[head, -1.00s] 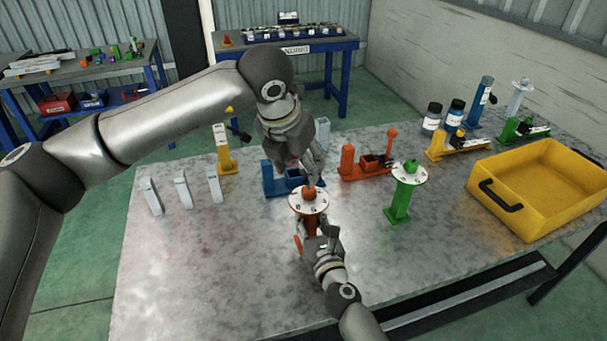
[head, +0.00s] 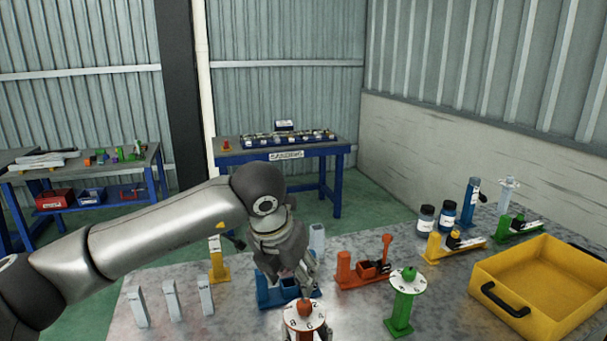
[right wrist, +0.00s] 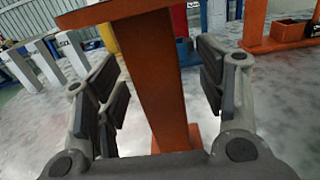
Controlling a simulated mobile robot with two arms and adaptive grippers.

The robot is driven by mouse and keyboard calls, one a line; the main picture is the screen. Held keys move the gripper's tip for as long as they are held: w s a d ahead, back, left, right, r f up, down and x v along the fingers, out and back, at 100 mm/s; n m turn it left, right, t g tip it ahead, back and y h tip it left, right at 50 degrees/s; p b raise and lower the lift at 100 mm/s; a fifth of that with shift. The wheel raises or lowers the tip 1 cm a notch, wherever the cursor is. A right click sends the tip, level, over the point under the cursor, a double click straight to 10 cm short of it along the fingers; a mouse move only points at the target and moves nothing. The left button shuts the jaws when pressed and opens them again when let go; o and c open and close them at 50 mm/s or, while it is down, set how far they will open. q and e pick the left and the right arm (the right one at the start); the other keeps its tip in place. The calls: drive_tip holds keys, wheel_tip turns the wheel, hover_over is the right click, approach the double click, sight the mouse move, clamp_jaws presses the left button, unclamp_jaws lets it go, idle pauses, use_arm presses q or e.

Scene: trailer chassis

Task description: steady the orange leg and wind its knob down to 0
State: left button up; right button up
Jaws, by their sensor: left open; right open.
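The orange leg stands upright at the bottom of the head view, with a white numbered dial (head: 304,316) and a small orange-red knob (head: 305,306) on top. My left gripper (head: 309,288) comes down from above, open, its fingertips close to the knob; contact is not clear. The right wrist view shows the orange post (right wrist: 158,85) standing between the fingers of my right gripper (right wrist: 157,72). That gripper is open, with a finger on each side and gaps to the post. The dial reading is too small to tell.
A green leg (head: 402,305) stands to the right, a yellow bin (head: 500,300) beyond it. A blue leg part (head: 270,292) and an orange one (head: 362,280) lie close behind. Several grey-white posts (head: 172,300) stand at left. Some bare table lies between.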

drive_tip(key=shift+s, duration=0.1)
drive_tip(key=shift+s+d, duration=0.3)
drive_tip(key=shift+s, duration=0.35)
drive_tip(key=v, duration=0.6)
drive_tip(key=shift+s+p, duration=0.25)
drive_tip(key=shift+p, duration=0.15)
drive_tip(key=o, duration=0.6)
drive_tip(key=shift+c, duration=0.2)
drive_tip(key=v, duration=1.2)
